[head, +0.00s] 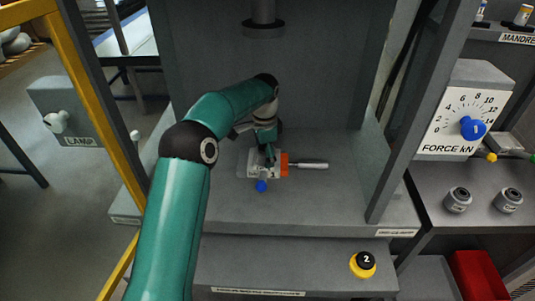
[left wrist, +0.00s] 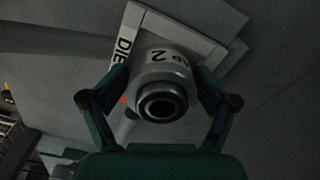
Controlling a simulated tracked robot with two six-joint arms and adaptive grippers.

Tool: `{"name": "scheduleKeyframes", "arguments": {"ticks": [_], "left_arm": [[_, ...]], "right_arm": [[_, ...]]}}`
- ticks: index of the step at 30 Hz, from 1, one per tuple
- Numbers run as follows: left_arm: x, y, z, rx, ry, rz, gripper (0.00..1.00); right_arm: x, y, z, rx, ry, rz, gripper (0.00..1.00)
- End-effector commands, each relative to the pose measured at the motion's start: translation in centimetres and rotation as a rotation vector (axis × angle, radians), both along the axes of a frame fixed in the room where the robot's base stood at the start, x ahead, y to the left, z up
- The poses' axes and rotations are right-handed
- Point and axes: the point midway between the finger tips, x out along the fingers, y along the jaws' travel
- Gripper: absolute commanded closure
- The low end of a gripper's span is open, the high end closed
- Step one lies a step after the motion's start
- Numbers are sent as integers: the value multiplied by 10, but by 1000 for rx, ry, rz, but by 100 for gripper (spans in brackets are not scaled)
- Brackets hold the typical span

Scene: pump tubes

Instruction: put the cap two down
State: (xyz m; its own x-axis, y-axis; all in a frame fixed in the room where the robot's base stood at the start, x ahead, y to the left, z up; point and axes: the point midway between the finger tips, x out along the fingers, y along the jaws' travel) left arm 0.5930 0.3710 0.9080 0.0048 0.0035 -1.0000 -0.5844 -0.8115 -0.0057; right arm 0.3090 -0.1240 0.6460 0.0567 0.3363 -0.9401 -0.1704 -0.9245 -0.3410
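Cap two (left wrist: 158,76) is a grey ring-shaped piece with a dark round hole and a "2" on its side. In the left wrist view it sits between the two fingers of my left gripper (left wrist: 163,90), which press on its sides. Behind it is a pale plate marked "DIE" (left wrist: 133,28). In the head view my left gripper (head: 267,152) points down at the die fixture (head: 252,172) on the press bed and hides the cap. I cannot tell whether the cap touches the fixture. My right gripper is not in view.
A press ram (head: 263,28) hangs above the fixture. An orange block (head: 284,163) with a grey handle (head: 312,165) and a blue knob (head: 261,186) are at the fixture. Side posts frame the bed. Two grey cups (head: 457,200) stand on the right shelf.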

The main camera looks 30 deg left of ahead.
Motion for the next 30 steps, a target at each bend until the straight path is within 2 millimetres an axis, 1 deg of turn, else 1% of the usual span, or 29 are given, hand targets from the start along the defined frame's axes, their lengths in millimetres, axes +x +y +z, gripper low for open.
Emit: {"name": "scheduleKeyframes", "arguments": {"ticks": [1, 16, 19, 23, 30], "left_arm": [[-3, -1, -7, -3, 16, -1, 13], [-1, -1, -2, -2, 8, -1, 13], [-1, -1, 2, -2, 6, -1, 13], [0, -1, 16, -1, 3, -1, 13], [1, -1, 57, 0, 0, 0, 13]], "right_arm": [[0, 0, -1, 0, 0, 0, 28], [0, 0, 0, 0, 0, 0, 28], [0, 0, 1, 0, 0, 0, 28], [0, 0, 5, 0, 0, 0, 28], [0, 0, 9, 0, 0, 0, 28]]}}
